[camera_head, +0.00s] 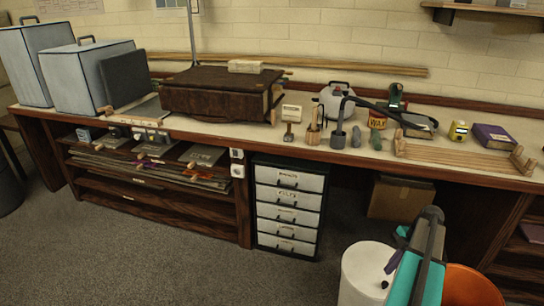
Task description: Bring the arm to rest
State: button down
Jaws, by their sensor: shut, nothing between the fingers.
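A teal and grey form with a curved grey bar (428,250) stands large at the lower right. I cannot tell whether it is part of my arm or a separate thing.
A long workbench (225,130) runs along the wall with a dark brown case (215,92), grey boxes (22,65), a wooden rack (465,155) and small tools. A white drawer unit (290,198) stands below. A white cylinder (362,280) and orange bucket (475,288) are near.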

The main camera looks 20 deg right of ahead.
jog(key=w+a+f+n+g+y+p, duration=0.1)
jog(key=w+a+f+n+g+p, duration=0.2)
jog(key=a, duration=0.9)
jog(key=w+a+f+n+p, duration=0.1)
jog(key=w+a+f, duration=0.3)
jog(key=a, duration=0.7)
jog(key=s+a+f+g+h+p, duration=0.1)
jog(key=s+a+f, duration=0.15)
jog(key=a, duration=0.45)
jog(key=s+a+f+m+g+p, duration=0.1)
jog(key=s+a+p, duration=0.15)
jog(key=a, duration=0.45)
jog(key=s+a+f+g+h+p, duration=0.1)
jog(key=s+a+g, duration=0.15)
jog(key=a, duration=0.45)
jog(key=s+a+f+m+t+h+p, duration=0.1)
jog(key=s+a+f+m+h, duration=0.1)
jog(key=s+m, duration=0.9)
jog(key=a+f+m, duration=0.1)
jog(key=a+m, duration=0.1)
jog(key=m, duration=0.5)
jog(key=shift+s+h+p, duration=0.4)
